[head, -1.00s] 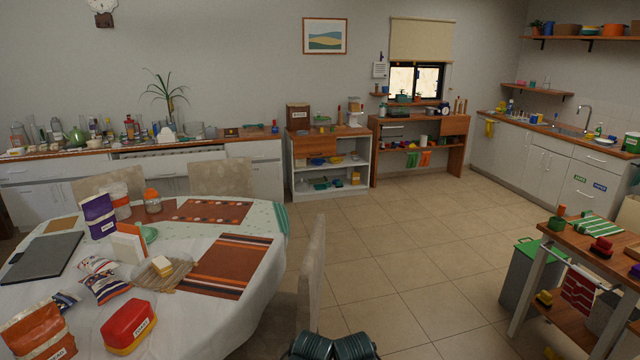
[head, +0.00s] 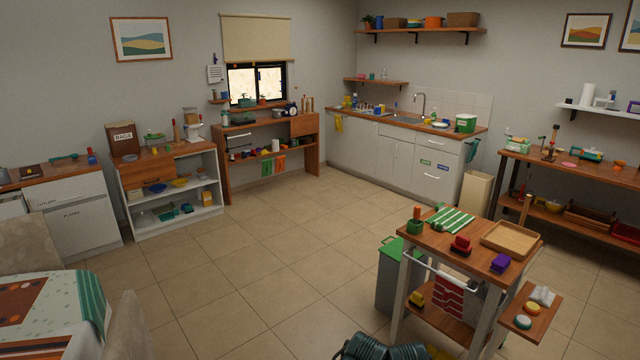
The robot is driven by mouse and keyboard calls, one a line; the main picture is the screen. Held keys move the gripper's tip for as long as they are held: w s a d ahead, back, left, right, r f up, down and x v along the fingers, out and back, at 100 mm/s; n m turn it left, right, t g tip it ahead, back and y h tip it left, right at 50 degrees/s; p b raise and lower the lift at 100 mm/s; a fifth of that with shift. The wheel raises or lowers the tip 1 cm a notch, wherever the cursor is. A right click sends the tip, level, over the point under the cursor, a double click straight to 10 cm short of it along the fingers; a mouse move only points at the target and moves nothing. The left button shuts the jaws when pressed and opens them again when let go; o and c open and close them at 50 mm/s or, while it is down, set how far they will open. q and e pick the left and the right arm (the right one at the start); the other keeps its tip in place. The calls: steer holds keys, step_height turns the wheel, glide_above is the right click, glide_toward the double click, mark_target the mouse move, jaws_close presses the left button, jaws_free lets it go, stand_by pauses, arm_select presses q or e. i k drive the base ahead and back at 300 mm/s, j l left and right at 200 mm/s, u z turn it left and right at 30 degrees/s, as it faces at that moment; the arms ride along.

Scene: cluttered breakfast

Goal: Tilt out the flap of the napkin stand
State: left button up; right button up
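I cannot pick out a napkin stand with certainty. A low white shelf unit (head: 168,186) with a wooden top stands against the back wall, with a wooden front panel (head: 155,171) at its upper left. To its right is a wooden shelf unit (head: 226,175) with a wooden front panel (head: 304,125) at its upper right. Which of these, if either, has the flap is not readable at this distance. Neither gripper is in view; only dark rounded parts of my own body show at the bottom edge.
A wooden trolley (head: 428,240) with a side leaf stands at the right front, beside a grey bin with a green lid (head: 390,246). The cloth-covered table (head: 62,312) and chairs are at the lower left. The tiled floor (head: 245,255) between is clear.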

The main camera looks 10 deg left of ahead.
mark_target(24, 172)
steer(key=i, duration=0.6)
steer(key=i+l+u, duration=0.15)
steer(key=i, duration=0.4)
steer(key=i+j+u, duration=0.15)
steer(key=i+u, duration=0.55)
steer(key=i, duration=0.15)
steer(key=i+l+u, duration=0.15)
steer(key=i+u, duration=0.45)
steer(key=i, duration=0.4)
steer(key=i+u, duration=0.15)
steer(key=i, duration=0.45)
steer(key=i+l+u, duration=0.2)
steer(key=i, duration=0.4)
steer(key=i+j+u, duration=0.15)
steer(key=i+u, duration=0.15)
steer(key=i, duration=0.6)
steer(key=i+l+u, duration=0.1)
steer(key=i+u, duration=0.25)
steer(key=i, duration=0.6)
steer(key=i+j+u, duration=0.1)
steer(key=i+u, duration=0.3)
steer(key=i, duration=0.4)
steer(key=i+l+u, duration=0.2)
steer(key=i+u, duration=0.15)
steer(key=i, duration=0.4)
steer(key=i+j+u, duration=0.1)
steer(key=i, duration=0.4)
